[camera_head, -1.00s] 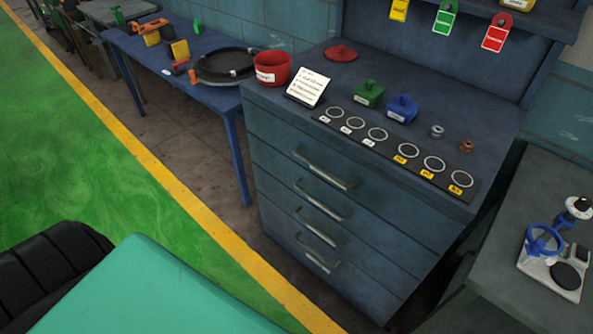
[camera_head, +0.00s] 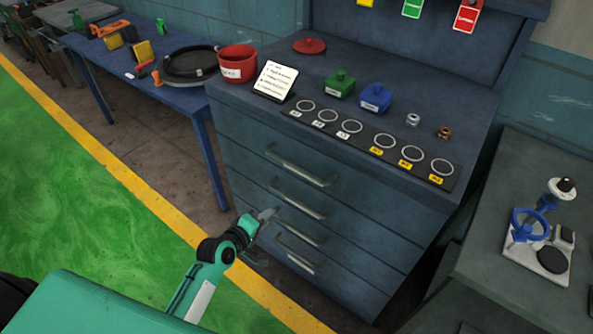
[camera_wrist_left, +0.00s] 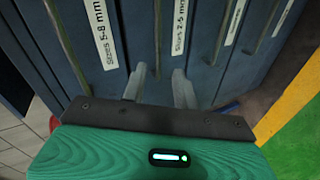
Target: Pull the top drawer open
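The blue-grey drawer cabinet (camera_head: 330,240) stands in the middle, with several drawers one above another. The top drawer's bar handle (camera_head: 297,165) runs across its front, and that drawer is shut. My left gripper (camera_head: 268,214) is in front of the cabinet's lower drawers, lower and left of the top handle. In the left wrist view its two fingers (camera_wrist_left: 160,85) are apart with nothing between them. Drawer fronts show there with labels "Sizes 5-8 mm" (camera_wrist_left: 101,32) and "Sizes 2-5 mm" (camera_wrist_left: 180,27). My right gripper is not in view.
On the cabinet top are a red bowl (camera_head: 238,63), a card (camera_head: 275,80), green (camera_head: 340,86) and blue (camera_head: 376,99) blocks, and a strip with rings (camera_head: 367,140). A blue table (camera_head: 196,98) stands left; a grey bench (camera_head: 490,240) stands right. Green floor lies in front.

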